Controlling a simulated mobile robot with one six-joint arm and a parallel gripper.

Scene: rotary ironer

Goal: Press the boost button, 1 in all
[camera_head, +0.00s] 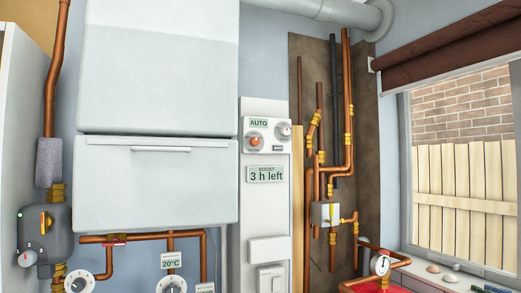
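A white control panel (266,215) is fixed to the wall right of the boiler. I cannot tell which of these is the boost button. My gripper is not in view.
A white boiler (158,110) fills the left-centre wall. Copper pipes (348,110) run beside the panel on the right. A lower white box (268,250) and a switch (271,278) sit below the display. A window (465,165) is at the far right. Nothing blocks the panel's front.

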